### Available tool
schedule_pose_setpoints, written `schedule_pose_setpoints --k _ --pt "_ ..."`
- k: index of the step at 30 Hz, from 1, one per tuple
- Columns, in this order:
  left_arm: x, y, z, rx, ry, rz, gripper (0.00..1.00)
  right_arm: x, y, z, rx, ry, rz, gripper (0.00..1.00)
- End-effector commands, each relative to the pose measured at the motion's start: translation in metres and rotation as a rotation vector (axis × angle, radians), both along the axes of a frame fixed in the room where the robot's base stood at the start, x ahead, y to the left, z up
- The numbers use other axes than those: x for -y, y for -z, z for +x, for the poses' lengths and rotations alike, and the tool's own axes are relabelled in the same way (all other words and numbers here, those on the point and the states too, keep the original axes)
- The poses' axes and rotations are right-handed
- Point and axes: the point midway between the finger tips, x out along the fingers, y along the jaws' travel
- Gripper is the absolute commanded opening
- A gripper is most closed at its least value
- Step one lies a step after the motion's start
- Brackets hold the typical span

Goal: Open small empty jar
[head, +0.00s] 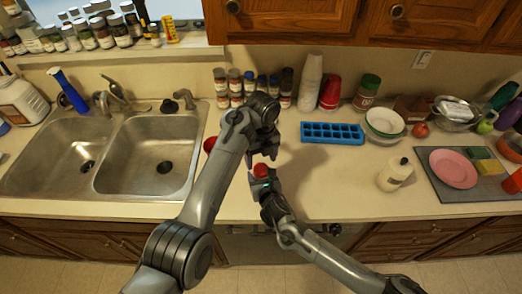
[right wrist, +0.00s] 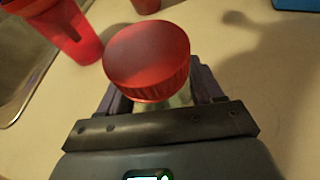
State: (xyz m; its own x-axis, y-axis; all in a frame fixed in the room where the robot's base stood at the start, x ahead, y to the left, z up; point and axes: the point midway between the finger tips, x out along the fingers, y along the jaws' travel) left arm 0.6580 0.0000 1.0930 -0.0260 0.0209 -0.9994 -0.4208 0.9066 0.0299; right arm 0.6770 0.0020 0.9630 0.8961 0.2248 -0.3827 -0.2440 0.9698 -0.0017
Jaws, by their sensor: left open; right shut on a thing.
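The small jar has a red lid (head: 261,170) and sits upright in my right gripper (head: 262,184). In the right wrist view the round red lid (right wrist: 147,58) is on the jar, and a bit of clear glass (right wrist: 181,98) shows below it between the fingers. My right gripper is shut on the jar's body, which is mostly hidden. My left gripper (head: 262,154) is open and empty. It points down just above and behind the lid, apart from it as far as I can tell.
A red cup (head: 210,144) stands left of the grippers, near the double sink (head: 200,150). A blue ice tray (head: 333,132) lies behind right. A white bottle (head: 394,175) stands to the right, beside a grey mat (head: 447,192) with a pink plate (head: 453,168). Counter between jar and bottle is clear.

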Motion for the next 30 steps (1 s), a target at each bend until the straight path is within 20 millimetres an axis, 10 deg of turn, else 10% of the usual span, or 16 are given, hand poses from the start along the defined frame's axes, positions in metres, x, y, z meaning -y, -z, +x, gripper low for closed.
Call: schedule_pose_setpoints --k 6,30 --pt "0.000 -0.015 0.008 0.022 0.042 -0.024 0.74 0.000 0.000 0.000 -0.001 0.000 0.000 0.00" --pt "0.000 0.056 0.009 0.026 0.040 -0.023 0.74 0.000 0.000 0.000 0.000 0.000 0.000 0.00"
